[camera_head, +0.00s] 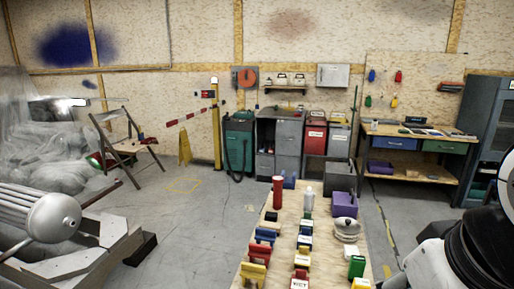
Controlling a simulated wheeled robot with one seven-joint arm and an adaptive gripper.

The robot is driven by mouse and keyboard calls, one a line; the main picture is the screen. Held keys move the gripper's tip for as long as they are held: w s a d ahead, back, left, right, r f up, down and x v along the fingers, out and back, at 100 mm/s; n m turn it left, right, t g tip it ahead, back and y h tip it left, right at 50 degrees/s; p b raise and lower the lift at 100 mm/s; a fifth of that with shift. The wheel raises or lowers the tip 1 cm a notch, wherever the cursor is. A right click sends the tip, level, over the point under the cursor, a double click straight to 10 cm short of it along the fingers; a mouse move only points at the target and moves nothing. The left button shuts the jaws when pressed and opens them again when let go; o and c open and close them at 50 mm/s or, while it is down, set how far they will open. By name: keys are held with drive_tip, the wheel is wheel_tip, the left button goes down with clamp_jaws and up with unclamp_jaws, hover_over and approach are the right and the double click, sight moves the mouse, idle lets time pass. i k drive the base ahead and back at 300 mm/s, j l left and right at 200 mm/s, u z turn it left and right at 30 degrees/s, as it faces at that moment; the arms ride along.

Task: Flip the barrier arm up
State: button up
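The barrier arm (187,117) is a thin bar with red and white stripes. It reaches left from a yellow post (217,135) near the back wall. In the picture it slopes slightly down toward its left end and stands clear of the floor. The post has a white top and a small dark and red part beside the bar. My gripper is not in view; only white and black parts of my arm show at the lower right, far from the barrier.
A long wooden table (256,239) with coloured clips, bottles and a kettle stands in front. A yellow floor sign (184,147) and a folding chair (127,137) stand near the barrier. A metal tank (53,217) on a stand is at left. Open floor lies between.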

sight(173, 122)
drive_tip(key=i+j+u, duration=0.25)
drive_tip(key=u, duration=0.15)
drive_tip(key=i+j+u, duration=0.25)
drive_tip(key=u, duration=0.15)
drive_tip(key=i+j+u, duration=0.1)
drive_tip(key=i+u, duration=0.35)
drive_tip(key=i+j+u, duration=0.15)
drive_tip(key=i+u, duration=0.5)
drive_tip(key=i, duration=0.2)
drive_tip(key=i+z, duration=0.65)
drive_tip(key=i, duration=0.2)
drive_tip(key=i+j+z, duration=0.2)
drive_tip(key=i+z, duration=0.15)
drive_tip(key=i+l+z, duration=0.2)
drive_tip(key=i+z, duration=0.65)
drive_tip(key=i+j+z, duration=0.15)
drive_tip(key=i+z, duration=0.3)
drive_tip(key=i, duration=0.15)
drive_tip(key=i+l+u, duration=0.2)
drive_tip(key=i, duration=0.25)
drive_tip(key=i+l+u, duration=0.15)
drive_tip(key=i, duration=0.3)
drive_tip(key=i+l+u, duration=0.2)
drive_tip(key=i, duration=0.25)
